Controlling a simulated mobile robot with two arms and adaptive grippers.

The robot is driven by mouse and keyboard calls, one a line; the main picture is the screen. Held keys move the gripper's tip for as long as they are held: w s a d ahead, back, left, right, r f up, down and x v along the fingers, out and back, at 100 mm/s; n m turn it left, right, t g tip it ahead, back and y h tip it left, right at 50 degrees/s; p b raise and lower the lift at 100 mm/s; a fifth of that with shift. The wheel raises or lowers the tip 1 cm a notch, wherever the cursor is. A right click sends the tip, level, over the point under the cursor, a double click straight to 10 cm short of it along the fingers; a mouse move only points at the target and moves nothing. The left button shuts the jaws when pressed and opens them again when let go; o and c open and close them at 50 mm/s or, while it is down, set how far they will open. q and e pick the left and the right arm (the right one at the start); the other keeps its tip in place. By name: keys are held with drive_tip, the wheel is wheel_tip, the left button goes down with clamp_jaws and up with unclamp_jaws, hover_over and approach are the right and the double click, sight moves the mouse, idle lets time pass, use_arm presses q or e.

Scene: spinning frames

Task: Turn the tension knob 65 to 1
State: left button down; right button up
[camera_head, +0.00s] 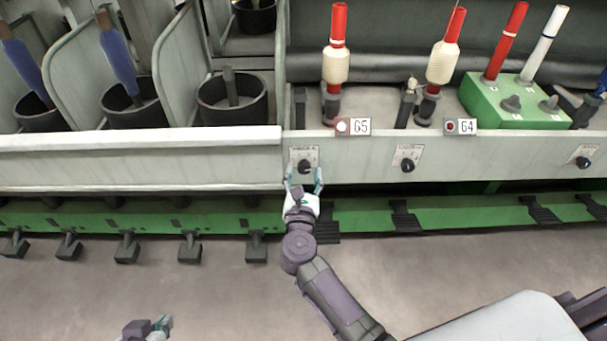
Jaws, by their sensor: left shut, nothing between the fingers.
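The tension knob 65 (305,166) is a small black knob on a pale dial plate, on the front panel below and left of the label 65 (360,126). My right gripper (304,180) is just below it, pointing up at the panel. Its two fingers stand apart, one on each side of the knob's lower part. I cannot tell whether they touch the knob. The number at which the knob points is too small to read. My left gripper (164,324) is low at the left over the floor, far from the panel, shut and empty.
Another knob (406,165) sits to the right under label 64 (460,126), and a third (584,162) farther right. Bobbins (336,65) and a green box (515,103) stand above the panel. Black pedals (190,248) stick out along the green rail. The floor at left is clear.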

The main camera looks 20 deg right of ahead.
clamp_jaws()
